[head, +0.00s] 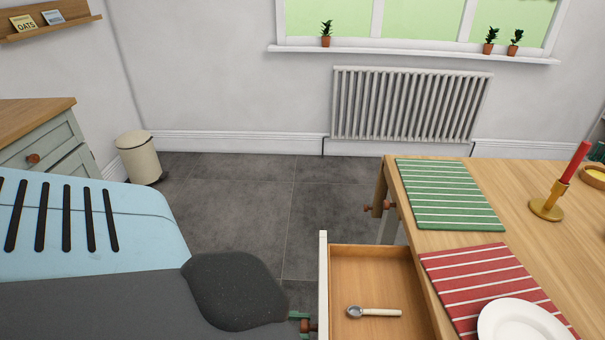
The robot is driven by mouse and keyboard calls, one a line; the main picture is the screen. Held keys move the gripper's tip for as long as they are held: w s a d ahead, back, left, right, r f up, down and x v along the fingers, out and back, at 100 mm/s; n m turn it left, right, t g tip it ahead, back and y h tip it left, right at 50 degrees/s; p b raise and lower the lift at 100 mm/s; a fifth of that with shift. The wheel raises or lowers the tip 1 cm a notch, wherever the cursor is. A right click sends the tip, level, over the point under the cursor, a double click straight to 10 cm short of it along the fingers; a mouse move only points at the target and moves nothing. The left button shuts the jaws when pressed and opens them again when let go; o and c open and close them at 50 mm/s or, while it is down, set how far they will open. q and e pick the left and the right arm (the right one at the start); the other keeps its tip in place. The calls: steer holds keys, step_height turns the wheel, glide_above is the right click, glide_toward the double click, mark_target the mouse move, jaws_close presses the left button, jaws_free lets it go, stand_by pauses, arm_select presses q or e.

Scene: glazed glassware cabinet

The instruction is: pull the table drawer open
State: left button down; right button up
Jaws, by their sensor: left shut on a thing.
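The table drawer (323,270) stands pulled out from the left side of the wooden table (540,200). Its white front faces left, and its wooden inside shows. A small scoop (373,312) with a pale handle lies in it. My left arm comes in from the left, and its gripper (300,318) is at the drawer's brown knob (309,327), shut on it. Most of the fingers are hidden by the dark wrist and the picture's bottom edge. My right gripper is not in view.
On the table are a green striped mat (450,193), a red striped mat (460,270), a white plate (520,322) and a red candle in a brass holder (547,208). A cream bin (138,158) stands by the wall. The grey floor between is clear.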

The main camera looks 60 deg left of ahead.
arm_select(q)
steer(key=c, duration=1)
jaws_free()
steer(key=shift+b+v, duration=0.3)
steer(key=shift+v, duration=3.6)
